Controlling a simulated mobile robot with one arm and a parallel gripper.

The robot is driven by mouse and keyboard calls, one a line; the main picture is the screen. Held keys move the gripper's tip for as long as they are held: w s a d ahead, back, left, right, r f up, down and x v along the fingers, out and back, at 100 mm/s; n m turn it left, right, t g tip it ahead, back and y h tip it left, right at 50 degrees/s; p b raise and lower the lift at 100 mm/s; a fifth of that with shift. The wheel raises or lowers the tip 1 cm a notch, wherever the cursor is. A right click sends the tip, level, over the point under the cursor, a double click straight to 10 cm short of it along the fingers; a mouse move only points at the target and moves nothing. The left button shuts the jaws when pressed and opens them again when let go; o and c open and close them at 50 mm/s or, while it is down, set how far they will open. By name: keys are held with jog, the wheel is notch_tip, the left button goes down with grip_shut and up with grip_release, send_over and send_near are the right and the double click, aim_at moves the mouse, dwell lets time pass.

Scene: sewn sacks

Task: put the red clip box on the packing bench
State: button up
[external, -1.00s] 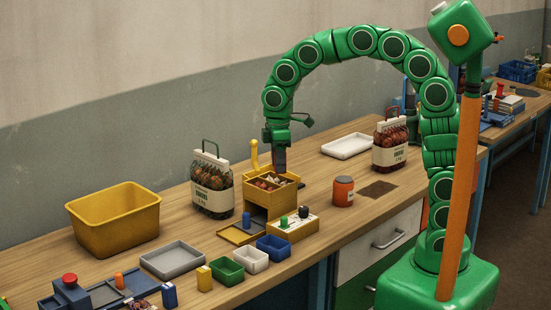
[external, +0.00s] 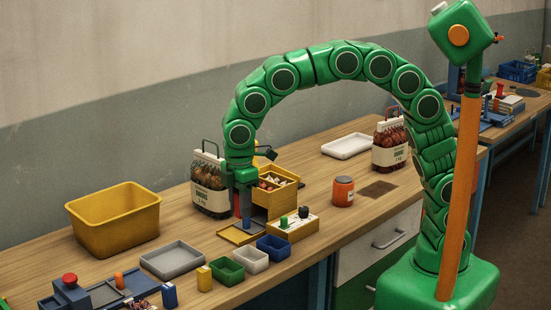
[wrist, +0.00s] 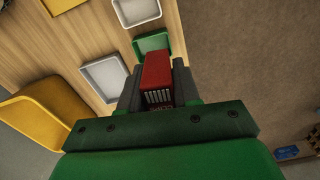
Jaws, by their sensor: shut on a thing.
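The red clip box (wrist: 157,72) is between the two dark fingers of my gripper (wrist: 157,88) in the wrist view, with a barcode-like label on its near end. My gripper is shut on it. In the external view my gripper (external: 242,205) hangs low, just left of the yellow compartment box (external: 285,200) and in front of a netted sack (external: 212,190). Only a sliver of red shows there, and I cannot tell if the box touches anything below. The wooden bench (external: 340,215) spans the middle. A second bench (external: 520,105) stands at the far right.
A yellow bin (external: 115,220), a grey tray (external: 173,260) and small green, white and blue bins stand left and in front. An orange jar (external: 343,191), another netted sack (external: 390,148) and a white tray (external: 347,146) stand to the right. Bare wood lies between them.

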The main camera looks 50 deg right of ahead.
jog(key=s+a+n, duration=0.1)
jog(key=s+a, duration=0.5)
send_over(187, 298)
jog(key=f, duration=0.9)
jog(key=s+f, duration=0.1)
jog(key=f, duration=0.4)
jog(key=shift+d, duration=0.4)
jog(key=shift+w+a+f, duration=0.2)
jog(key=shift+a+f, duration=0.05)
jog(key=shift+f, duration=0.15)
jog(key=shift+w+a+f, duration=0.2)
jog(key=shift+f, duration=1.5)
jog(key=shift+f, duration=0.1)
jog(key=o, duration=1)
jog(key=shift+o, duration=0.2)
